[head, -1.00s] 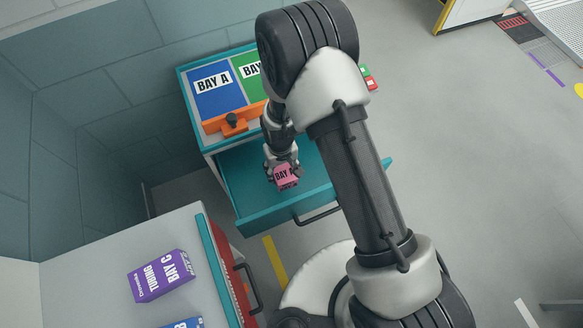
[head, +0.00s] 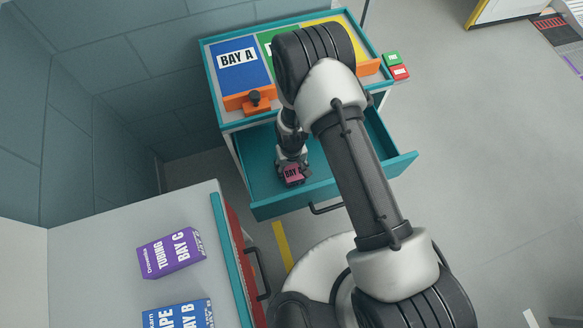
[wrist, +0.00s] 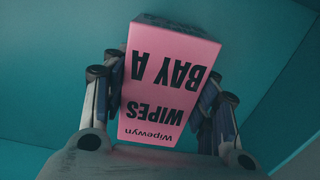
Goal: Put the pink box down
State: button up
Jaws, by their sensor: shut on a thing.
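The pink box (head: 293,175), marked "BAY A", is in my gripper (head: 292,164) inside the open teal drawer (head: 355,183). In the wrist view the pink box (wrist: 168,85) also reads "WIPES" and "Wipewyn", and it sits slightly tilted between the two fingers of my gripper (wrist: 160,105). The fingers press on its left and right sides. Teal drawer surfaces (wrist: 60,60) surround it. I cannot tell whether the box touches the drawer floor.
The cabinet top above the drawer has a blue BAY A panel (head: 240,75), a green panel, a yellow panel and an orange block with a dark knob (head: 255,98). A purple box (head: 171,253) and a blue box (head: 177,314) lie on the grey counter (head: 100,260).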

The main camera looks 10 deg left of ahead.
aim_at(292, 166)
jog(key=shift+r, duration=0.15)
jog(key=shift+f, duration=0.2)
jog(key=o, duration=1.2)
notch_tip(292, 166, up, 12)
jog(key=p, duration=0.4)
jog(key=shift+r, duration=0.2)
